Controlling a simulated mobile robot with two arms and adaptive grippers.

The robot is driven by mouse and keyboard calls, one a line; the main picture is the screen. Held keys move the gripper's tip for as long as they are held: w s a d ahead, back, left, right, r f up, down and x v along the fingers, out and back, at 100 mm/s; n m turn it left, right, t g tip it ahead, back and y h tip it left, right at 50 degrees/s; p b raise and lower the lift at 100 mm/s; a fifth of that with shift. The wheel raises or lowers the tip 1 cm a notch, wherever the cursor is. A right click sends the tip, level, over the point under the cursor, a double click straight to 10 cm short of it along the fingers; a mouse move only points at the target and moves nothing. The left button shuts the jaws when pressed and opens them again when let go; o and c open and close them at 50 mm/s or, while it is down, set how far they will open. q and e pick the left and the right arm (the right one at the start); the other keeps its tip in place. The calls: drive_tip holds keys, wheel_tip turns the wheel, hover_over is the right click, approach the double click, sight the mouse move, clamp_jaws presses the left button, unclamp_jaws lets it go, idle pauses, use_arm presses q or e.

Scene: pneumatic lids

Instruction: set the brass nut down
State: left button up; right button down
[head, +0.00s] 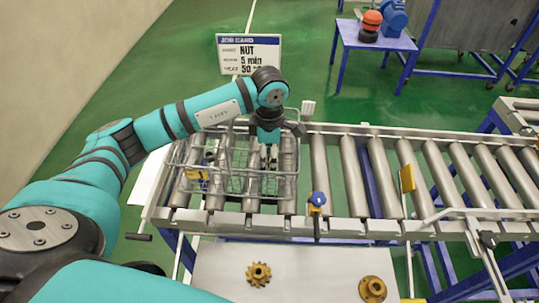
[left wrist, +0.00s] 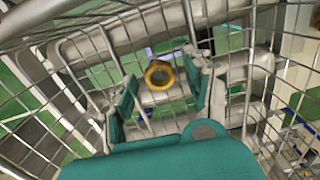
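The brass nut (left wrist: 160,74) shows in the left wrist view as a small gold ring between my left gripper's fingers (left wrist: 161,88). A gap shows on each side of it, so the fingers look open and apart from the nut. In the head view my left gripper (head: 268,158) points down inside a wire basket (head: 230,196). The nut cannot be made out there. The basket stands on the left end of a roller conveyor (head: 340,170). My right gripper is not in view.
Basket wires surround my left gripper. A blue-handled valve (head: 317,199) stands at the conveyor's front rail. A gear (head: 258,273) and a brass flange (head: 372,289) lie on a pale surface in front. A job card (head: 249,54) reading NUT stands behind. Rollers right of the basket are clear.

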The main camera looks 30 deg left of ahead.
sight(269, 159)
use_arm(q)
drive_tip(key=shift+r, duration=0.4)
wheel_tip(269, 159, up, 12)
drive_tip(key=b, duration=0.3)
drive_tip(key=shift+f, duration=0.25)
